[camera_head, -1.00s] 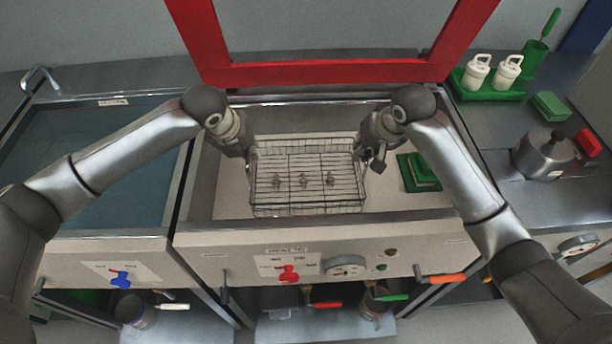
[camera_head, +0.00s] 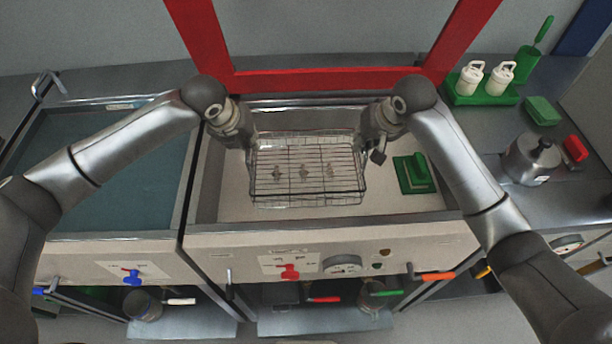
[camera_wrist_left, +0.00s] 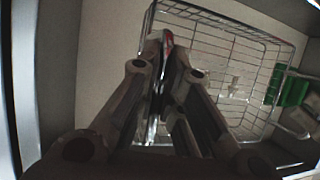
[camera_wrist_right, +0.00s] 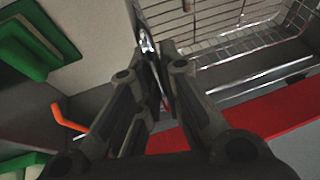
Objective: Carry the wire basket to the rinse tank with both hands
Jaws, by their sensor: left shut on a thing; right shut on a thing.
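The wire basket (camera_head: 308,198) is in the middle of the head view, over the pale-floored middle bay, with small metal parts (camera_head: 304,172) on its wire grid. It looks about level; I cannot tell its clearance from the floor. My left gripper (camera_head: 250,148) is shut on the basket's left end, and the left wrist view shows its fingers at the wire rim (camera_wrist_left: 166,70). My right gripper (camera_head: 363,150) is shut on the right end, also seen in the right wrist view (camera_wrist_right: 152,62). The rinse tank (camera_head: 100,165), apparently the left one with blue-grey liquid, has a tap (camera_head: 42,80).
A red frame (camera_head: 325,80) stands behind the bay. A green block (camera_head: 412,174) lies right of the basket. A raised divider (camera_head: 190,180) separates bay and tank. A metal pot (camera_head: 530,160) and green rack (camera_head: 482,95) stand on the right counter.

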